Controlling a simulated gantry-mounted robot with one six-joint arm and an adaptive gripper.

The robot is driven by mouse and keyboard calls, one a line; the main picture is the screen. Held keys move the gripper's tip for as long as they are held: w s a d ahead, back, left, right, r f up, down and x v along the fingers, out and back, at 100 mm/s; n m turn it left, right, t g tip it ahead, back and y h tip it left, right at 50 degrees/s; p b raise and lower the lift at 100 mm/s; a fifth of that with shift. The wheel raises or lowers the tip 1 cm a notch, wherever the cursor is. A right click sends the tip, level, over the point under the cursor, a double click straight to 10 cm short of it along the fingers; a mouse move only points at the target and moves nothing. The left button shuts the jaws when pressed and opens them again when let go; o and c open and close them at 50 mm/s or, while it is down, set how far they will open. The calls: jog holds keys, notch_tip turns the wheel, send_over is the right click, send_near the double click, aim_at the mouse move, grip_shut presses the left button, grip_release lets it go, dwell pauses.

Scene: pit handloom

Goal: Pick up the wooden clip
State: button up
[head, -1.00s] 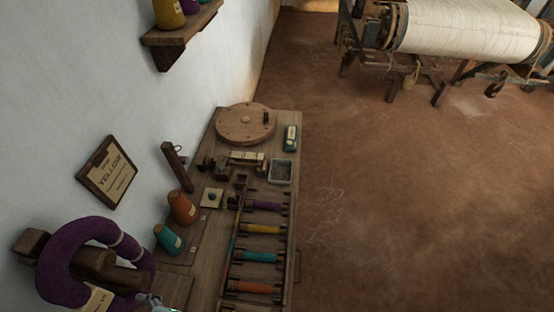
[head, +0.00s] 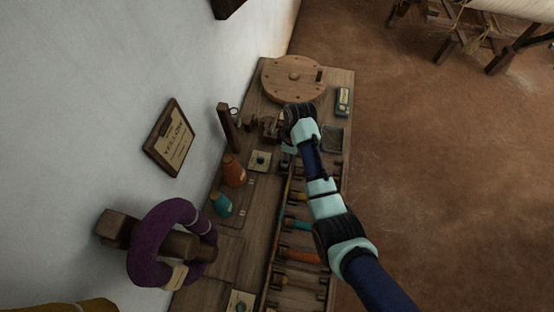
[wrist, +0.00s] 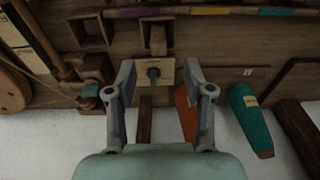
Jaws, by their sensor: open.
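My gripper (wrist: 157,74) is open and empty above the bench, its two fingers spread apart in the wrist view. The card also shows in the head view (head: 260,161), left of my gripper. A small open wooden piece (wrist: 158,42) lies just beyond the card. I cannot tell for sure which thing is the wooden clip. In the head view, my arm hides part of the bench around the gripper.
An orange cone (head: 233,170) and a teal cone (head: 221,204) stand near the wall, beside an upright wooden post (head: 228,127). A round wooden disc (head: 294,79) lies at the far end. Colored bobbins (head: 297,254) lie in a rack. Open floor (head: 430,190) is to the right.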

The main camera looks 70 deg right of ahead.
jog(key=shift+f, duration=0.85)
jog(key=f+b, duration=0.1)
jog(key=f, duration=0.1)
jog(key=f+b, duration=0.2)
jog(key=f, duration=0.1)
jog(key=shift+w+f, duration=0.3)
jog(key=shift+r, duration=0.1)
jog(key=c, duration=0.9)
